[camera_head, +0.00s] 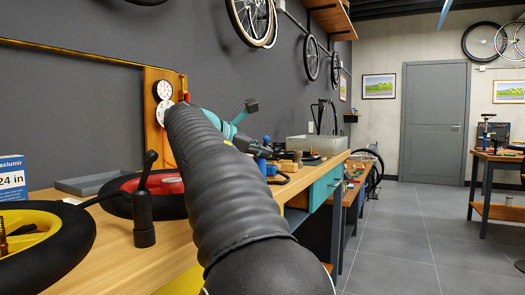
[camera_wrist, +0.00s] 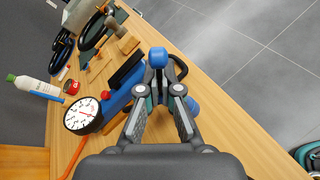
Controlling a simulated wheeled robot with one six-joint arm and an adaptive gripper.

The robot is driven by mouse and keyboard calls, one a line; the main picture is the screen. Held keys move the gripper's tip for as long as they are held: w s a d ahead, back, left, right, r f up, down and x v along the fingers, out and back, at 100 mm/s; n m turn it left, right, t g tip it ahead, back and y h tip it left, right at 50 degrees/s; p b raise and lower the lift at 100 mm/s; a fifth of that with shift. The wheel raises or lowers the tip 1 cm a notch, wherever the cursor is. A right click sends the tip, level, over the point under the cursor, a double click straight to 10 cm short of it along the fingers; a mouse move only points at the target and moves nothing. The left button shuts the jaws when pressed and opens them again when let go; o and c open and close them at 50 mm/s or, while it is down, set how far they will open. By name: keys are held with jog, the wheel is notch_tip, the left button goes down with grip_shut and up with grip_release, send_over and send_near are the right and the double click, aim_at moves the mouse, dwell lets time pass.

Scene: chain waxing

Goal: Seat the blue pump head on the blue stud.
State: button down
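My gripper (camera_wrist: 159,91) is in the wrist view with its two fingers apart, and no thing is clearly clamped between them. A round blue knob (camera_wrist: 157,57) shows just beyond the fingertips, in line with the gap. Another blue piece (camera_wrist: 193,105) is just right of the right finger. I cannot tell which of these is the pump head and which the stud. In the head view, small blue parts (camera_head: 265,142) show on the bench past my arm, which hides most of the gripper.
A white dial gauge (camera_wrist: 82,115) and a long blue body (camera_wrist: 118,101) lie left of the gripper. A white bottle (camera_wrist: 38,87) and wooden blocks (camera_wrist: 127,42) are farther along the bench (camera_wrist: 240,130). A black-handled tool (camera_head: 144,208) stands near the wheels (camera_head: 75,230).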

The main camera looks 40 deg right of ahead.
jog(key=c, duration=1.2)
grip_release()
jog(key=shift+c, duration=0.2)
jog(key=shift+v, duration=3.95)
